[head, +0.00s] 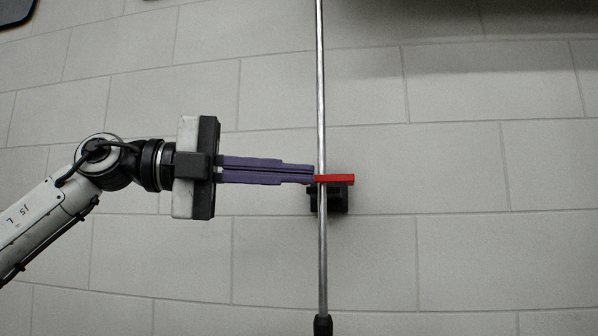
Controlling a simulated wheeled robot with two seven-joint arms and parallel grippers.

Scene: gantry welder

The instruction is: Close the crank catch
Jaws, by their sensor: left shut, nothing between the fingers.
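The crank catch shows as a red bar (336,179) lying level across a thin vertical metal rod, with a black block (338,197) just below and behind it. My left gripper (313,174) reaches in from the left with purple fingers. The fingers are shut with nothing between them, and their tips are at the rod, by the left end of the red bar. Whether the tips touch the bar or the rod, I cannot tell. My right gripper is not in view.
The metal rod (321,95) runs from the top edge down to a black end piece (323,325) at the bottom. Behind is a pale tiled surface (480,260). The room to the right of the red bar is clear. A dark shape shows at the top right.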

